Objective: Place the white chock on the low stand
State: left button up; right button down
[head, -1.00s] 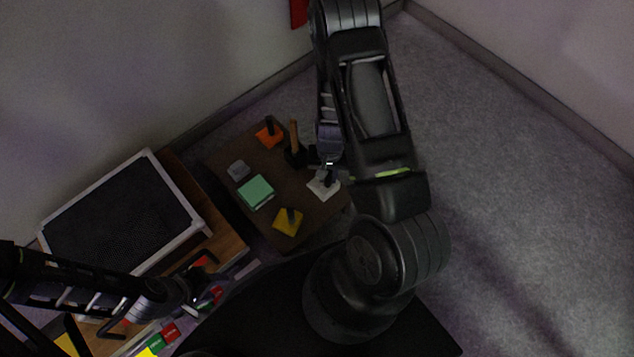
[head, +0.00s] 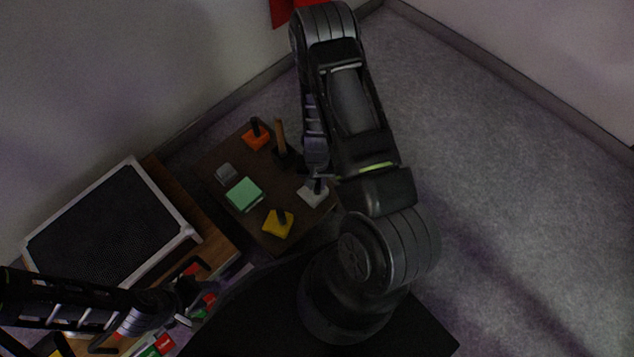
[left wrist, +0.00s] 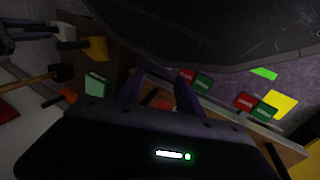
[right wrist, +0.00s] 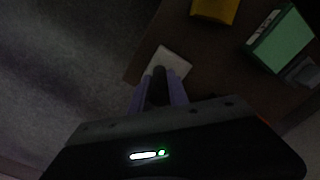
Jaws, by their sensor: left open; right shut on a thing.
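The white chock (head: 311,195) has a pale square base and a black upright handle. It is at the right edge of the dark brown low table (head: 262,238); I cannot tell whether its base touches the top. My right gripper (head: 318,177) is shut on the handle; in the right wrist view its fingers (right wrist: 160,92) flank the handle, with the white base (right wrist: 174,62) beyond. My left gripper (head: 192,308) is open and empty, above the wooden bench; its fingers also show in the left wrist view (left wrist: 160,88). I cannot tell which surface is the low stand.
The table also carries a yellow chock (head: 277,226), a green block (head: 244,194), a grey block (head: 226,173), an orange chock (head: 255,139) and a black piece with a brown handle (head: 280,138). A framed dark panel (head: 112,222) lies on the wooden bench. Floor at right is clear.

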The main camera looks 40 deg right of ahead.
jog(key=c, duration=1.3)
grip_release()
jog(key=shift+o, duration=0.2)
notch_tip(320, 180, up, 12)
jog(key=p, duration=0.4)
jog(key=s+a+n+y, duration=0.1)
jog(key=s+a+n, duration=0.1)
jog(key=a, duration=0.7)
jog(key=s+a+n+y, duration=0.1)
jog(key=s+a, duration=0.3)
jog(key=a, duration=0.5)
jog(key=s+a+n+y, duration=0.2)
jog(key=s+a+n, duration=0.1)
jog(key=a, duration=0.6)
jog(key=shift+s+r+t, duration=0.25)
jog(key=shift+t, duration=0.15)
